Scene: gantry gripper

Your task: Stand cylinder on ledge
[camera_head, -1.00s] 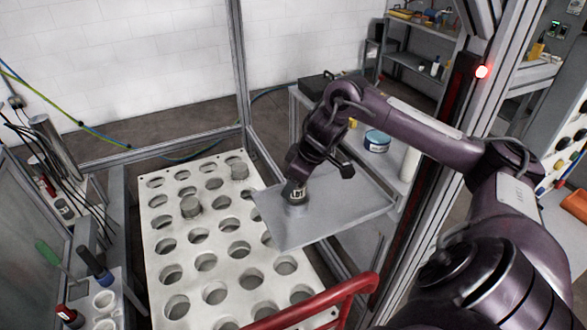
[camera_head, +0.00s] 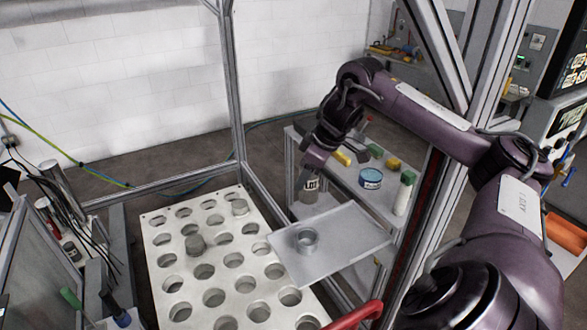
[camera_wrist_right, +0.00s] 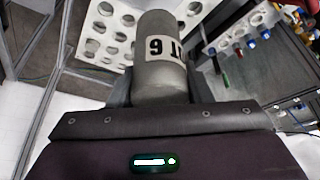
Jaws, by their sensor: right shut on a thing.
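A grey metal cylinder (camera_head: 308,192) with a white label is held in my right gripper (camera_head: 311,174). It hangs roughly upright near the far left corner of a flat grey metal plate (camera_head: 345,250), apart from the ring. In the right wrist view the cylinder (camera_wrist_right: 160,75) fills the middle, with black digits on its label, and the gripper fingers are mostly hidden behind it. Which surface is the ledge I cannot tell for sure. My left gripper is not in view.
Behind the plate a table carries a blue tin (camera_head: 370,178) and a green-capped bottle (camera_head: 404,193). Metal frame posts (camera_head: 236,90) and a red handle (camera_head: 352,317) border the space.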

